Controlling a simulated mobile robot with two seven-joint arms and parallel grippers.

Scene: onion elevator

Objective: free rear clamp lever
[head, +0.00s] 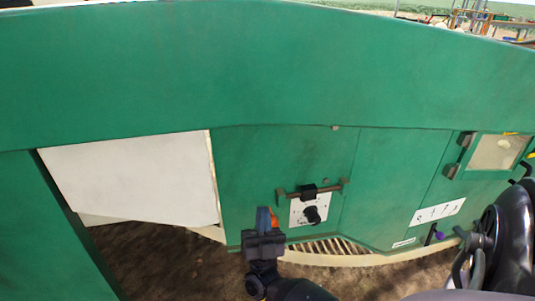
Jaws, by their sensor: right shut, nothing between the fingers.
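A dark horizontal bar with a black block (308,192) at its middle is mounted on the green machine panel, above a white plate (298,212) with a black knob (312,215). I cannot tell for sure whether this is the rear clamp lever. My right gripper (267,218) comes up from the bottom, just left of the plate. Its fingers, with blue and orange parts, are shut and empty. It looks apart from the bar and the knob, though its depth is hard to judge. My left gripper is out of view.
The green machine wall (270,70) fills most of the view. A pale blank panel (135,180) is at left. A window (495,152) with dark brackets is at right, above a white label strip (437,212). Slats (330,246) and brown ground (180,265) lie below.

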